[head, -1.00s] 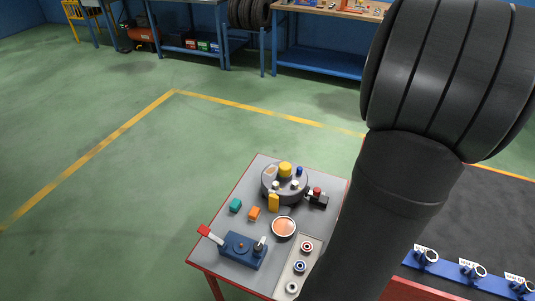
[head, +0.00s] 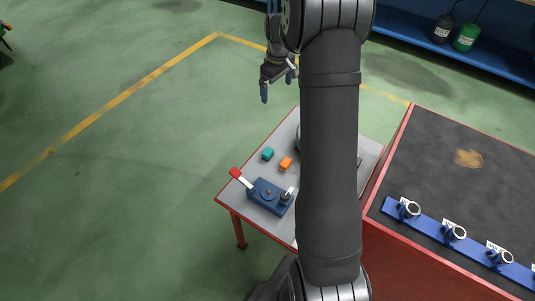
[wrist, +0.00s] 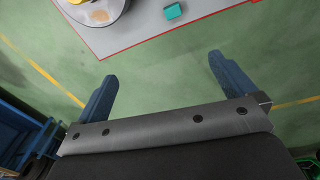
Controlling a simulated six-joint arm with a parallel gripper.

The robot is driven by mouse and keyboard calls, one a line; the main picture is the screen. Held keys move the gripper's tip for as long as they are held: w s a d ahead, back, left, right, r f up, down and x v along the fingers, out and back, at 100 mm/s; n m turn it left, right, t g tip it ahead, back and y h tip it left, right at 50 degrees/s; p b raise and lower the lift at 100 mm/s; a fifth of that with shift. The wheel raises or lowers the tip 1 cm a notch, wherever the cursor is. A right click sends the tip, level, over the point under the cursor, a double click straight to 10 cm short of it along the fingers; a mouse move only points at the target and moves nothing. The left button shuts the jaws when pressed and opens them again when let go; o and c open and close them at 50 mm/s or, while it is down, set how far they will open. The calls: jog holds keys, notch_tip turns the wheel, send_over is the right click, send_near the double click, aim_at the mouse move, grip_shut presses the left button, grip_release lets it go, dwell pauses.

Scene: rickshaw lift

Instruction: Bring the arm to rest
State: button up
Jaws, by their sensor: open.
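My gripper (head: 278,86) hangs in the air beyond the far edge of the small grey table (head: 248,204), above the green floor. In the wrist view its two blue fingers (wrist: 160,95) are wide apart with nothing between them. My arm crosses the middle of the head view and hides much of the table's right part. The table's edge also shows at the top of the wrist view (wrist: 130,42), with a teal block on it (wrist: 173,11) and part of a round grey turntable (wrist: 100,10).
On the table are a teal block (head: 268,153), an orange block (head: 286,163) and a blue fixture with a red-ended lever (head: 267,195). A red bench with a black top (head: 450,155) stands at right, bearing a blue rail of clamps (head: 456,234). The floor at left is clear.

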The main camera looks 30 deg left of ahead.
notch_tip(320, 180, down, 11)
jog(key=s+a+n, duration=0.1)
jog(key=s+a, duration=0.1)
jog(key=shift+s+n, duration=0.3)
dwell(0.6)
notch_tip(320, 180, up, 10)
dwell(0.5)
